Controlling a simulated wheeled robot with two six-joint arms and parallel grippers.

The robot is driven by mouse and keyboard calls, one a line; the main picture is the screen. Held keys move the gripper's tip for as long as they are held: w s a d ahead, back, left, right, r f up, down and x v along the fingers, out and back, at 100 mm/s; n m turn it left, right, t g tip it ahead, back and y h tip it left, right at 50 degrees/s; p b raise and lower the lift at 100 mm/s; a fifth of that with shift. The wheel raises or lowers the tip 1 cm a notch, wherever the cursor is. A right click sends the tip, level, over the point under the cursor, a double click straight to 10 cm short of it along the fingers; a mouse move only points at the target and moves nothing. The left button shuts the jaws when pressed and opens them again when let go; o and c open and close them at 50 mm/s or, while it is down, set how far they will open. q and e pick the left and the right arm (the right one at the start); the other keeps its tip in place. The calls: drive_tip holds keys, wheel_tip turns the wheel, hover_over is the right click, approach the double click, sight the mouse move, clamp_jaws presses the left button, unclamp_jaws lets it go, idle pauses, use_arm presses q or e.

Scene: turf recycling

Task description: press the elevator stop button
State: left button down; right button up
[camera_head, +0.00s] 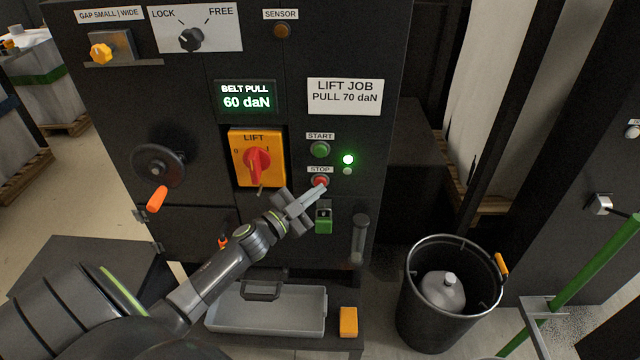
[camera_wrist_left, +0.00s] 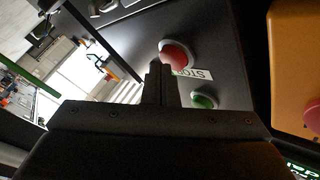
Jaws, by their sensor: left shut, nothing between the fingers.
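The red stop button (camera_head: 320,181) sits on the dark control panel under a STOP label (camera_head: 319,170). My left gripper (camera_head: 318,190) is shut and empty, its fingertips at the lower edge of the button in the head view. In the left wrist view the stop button (camera_wrist_left: 176,54) shows just beyond the shut fingertips (camera_wrist_left: 160,66). I cannot tell whether they touch it. The green start button (camera_head: 320,149) is above the stop button. A green lamp (camera_head: 348,159) to its right is lit. My right gripper is not in view.
A handwheel (camera_head: 158,166) juts out at the left. A grey tray (camera_head: 267,312) and a black bin (camera_head: 450,290) stand below.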

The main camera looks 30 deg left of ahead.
use_arm(q)
drive_tip(key=shift+s+d, duration=0.35)
drive_tip(key=shift+s, duration=0.2)
drive_tip(key=s+d, duration=0.1)
drive_tip(key=s+p, duration=0.1)
drive_tip(key=s, duration=0.1)
drive_tip(key=s+d+p, duration=0.1)
drive_tip(key=shift+s+d, duration=0.15)
drive_tip(key=shift+d, duration=0.15)
drive_tip(key=shift+f, duration=0.1)
idle(0.7)
